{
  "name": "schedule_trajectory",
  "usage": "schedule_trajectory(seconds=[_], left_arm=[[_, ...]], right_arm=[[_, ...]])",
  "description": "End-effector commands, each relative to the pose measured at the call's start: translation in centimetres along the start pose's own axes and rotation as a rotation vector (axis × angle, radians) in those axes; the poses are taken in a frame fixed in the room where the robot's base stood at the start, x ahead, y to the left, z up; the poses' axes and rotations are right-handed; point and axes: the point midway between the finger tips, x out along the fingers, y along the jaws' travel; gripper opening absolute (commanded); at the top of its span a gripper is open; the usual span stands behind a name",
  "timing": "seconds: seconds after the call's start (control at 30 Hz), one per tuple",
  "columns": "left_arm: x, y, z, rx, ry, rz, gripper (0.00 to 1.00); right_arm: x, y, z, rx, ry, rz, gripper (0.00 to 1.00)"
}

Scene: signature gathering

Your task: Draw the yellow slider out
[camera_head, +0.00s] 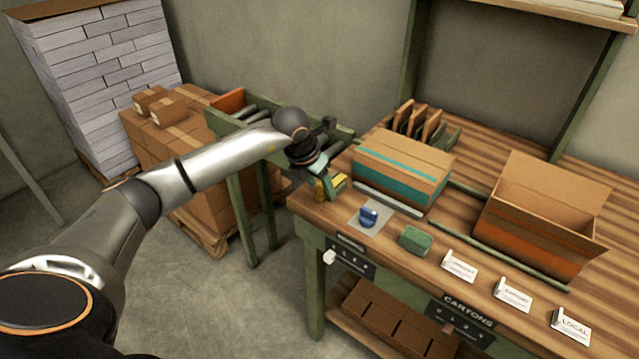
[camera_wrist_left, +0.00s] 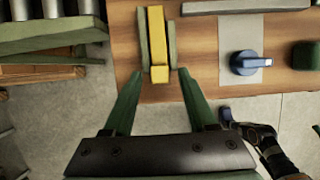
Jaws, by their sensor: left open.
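The yellow slider (camera_wrist_left: 157,40) lies between two green side rails on the wooden table in the left wrist view, its near end at the table's edge. It also shows in the head view (camera_head: 321,189), partly hidden by my left gripper. My left gripper (camera_wrist_left: 158,76) is open, its two green fingers on either side of the slider's near end. In the head view my left gripper (camera_head: 318,182) is at the table's left corner. My right gripper is not clearly in view.
A blue-handled item (camera_head: 369,215) on a grey pad and a green block (camera_head: 415,240) stand to the right of the slider. A closed carton (camera_head: 402,170) and an open carton (camera_head: 545,212) are farther back. A roller conveyor (camera_head: 240,115) adjoins the table's left side.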

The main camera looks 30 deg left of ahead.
Motion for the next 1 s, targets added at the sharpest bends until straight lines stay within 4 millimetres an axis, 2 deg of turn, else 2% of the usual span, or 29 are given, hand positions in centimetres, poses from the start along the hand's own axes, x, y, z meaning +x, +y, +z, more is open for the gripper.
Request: schedule_trajectory(seconds=[0.27, 0.37, 0.7, 0.83, 1.0], left_arm=[[-0.8, 0.1, 0.1, -0.001, -0.004, 0.001, 0.57], [-2.3, 0.1, 0.1, 0.001, -0.006, 0.002, 0.57], [-9.5, 0.1, 0.1, 0.0, -0.006, 0.001, 0.57], [-11.4, 0.1, 0.1, 0.0, -0.004, 0.001, 0.57], [-12.4, 0.0, 0.0, 0.0, -0.001, 0.001, 0.57]], right_arm=[[0.1, 0.0, 0.1, 0.0, 0.001, 0.0, 0.35], [0.2, 0.0, 0.2, 0.0, 0.001, 0.0, 0.35], [0.6, 0.1, 0.6, 0.0, 0.001, 0.0, 0.35], [0.7, 0.1, 0.7, 0.0, 0.001, 0.0, 0.35], [0.7, 0.1, 0.7, 0.0, 0.001, 0.0, 0.35]])
